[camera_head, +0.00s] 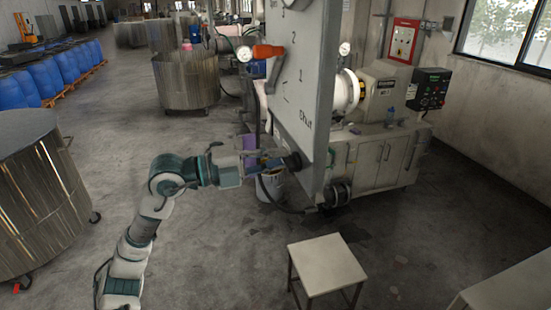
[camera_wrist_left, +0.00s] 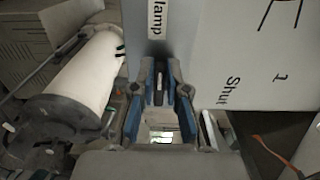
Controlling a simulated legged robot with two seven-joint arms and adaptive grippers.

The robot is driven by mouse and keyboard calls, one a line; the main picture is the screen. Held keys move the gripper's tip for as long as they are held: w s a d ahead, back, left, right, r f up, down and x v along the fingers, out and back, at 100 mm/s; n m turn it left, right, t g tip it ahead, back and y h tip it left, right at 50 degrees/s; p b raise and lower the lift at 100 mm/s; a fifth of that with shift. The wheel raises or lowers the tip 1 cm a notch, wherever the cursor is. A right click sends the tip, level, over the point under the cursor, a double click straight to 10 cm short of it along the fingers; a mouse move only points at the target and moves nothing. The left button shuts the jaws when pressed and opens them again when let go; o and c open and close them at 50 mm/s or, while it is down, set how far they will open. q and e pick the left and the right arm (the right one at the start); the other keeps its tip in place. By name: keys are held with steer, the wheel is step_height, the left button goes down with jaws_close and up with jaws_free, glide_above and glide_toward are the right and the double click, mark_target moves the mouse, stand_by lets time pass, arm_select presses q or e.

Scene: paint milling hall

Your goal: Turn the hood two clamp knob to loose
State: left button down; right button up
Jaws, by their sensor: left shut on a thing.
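The grey hood panel (camera_head: 305,90) of the mill stands tilted in the head view, with numbers and "Shut" printed on its face. A dark clamp knob (camera_head: 294,161) sits at its lower left edge. My left gripper (camera_head: 280,160) reaches it from the left and is shut on it. In the left wrist view my left gripper's blue-padded fingers (camera_wrist_left: 167,95) close in front of the panel (camera_wrist_left: 225,55), below a white label (camera_wrist_left: 157,20) ending in "lamp". The knob is mostly hidden by the fingers, so its setting cannot be read. My right gripper is not in view.
A bucket (camera_head: 270,185) stands under my left gripper. A small white table (camera_head: 326,265) stands in front, and a large metal vat (camera_head: 35,190) at left. Open floor lies between.

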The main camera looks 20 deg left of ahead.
arm_select(q)
steer(key=shift+a, duration=0.1)
steer(key=c, duration=1.2)
jaws_free()
steer(key=shift+w+f, duration=0.1)
steer(key=shift+w, duration=0.05)
steer(key=shift+w+a, duration=0.1)
steer(key=v, duration=1.2)
steer(key=shift+w+a+f, duration=0.1)
steer(key=shift+a+f, duration=0.05)
